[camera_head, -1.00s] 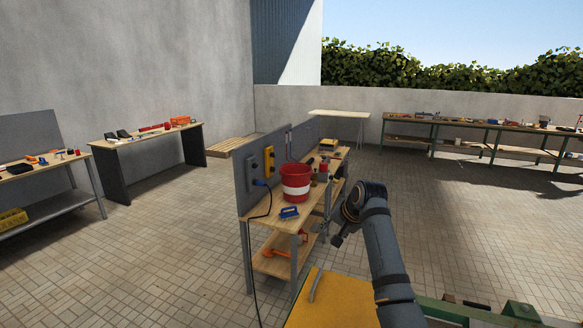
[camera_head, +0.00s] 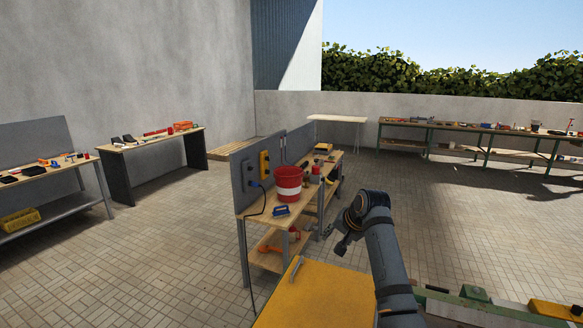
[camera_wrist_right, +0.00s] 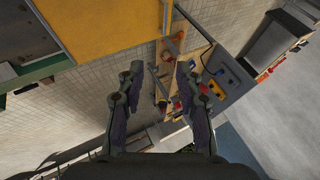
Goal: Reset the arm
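My right arm rises from the bottom of the head view, and its gripper (camera_head: 342,243) hangs from the dark wrist, tipped toward the lower left. In the right wrist view its two fingers (camera_wrist_right: 160,72) stand apart with nothing between them. The gripper is in the air, to the right of the workbench (camera_head: 240,232) and above the far side of the yellow panel (camera_head: 318,302). My left gripper is in neither view. I see no potato.
The workbench holds a red bucket with a white band (camera_head: 288,182) and a blue tool (camera_head: 281,211). A green rail (camera_head: 472,306) runs along the bottom right. Other tool benches stand at left (camera_head: 150,141) and far right (camera_head: 470,129). The tiled floor between is clear.

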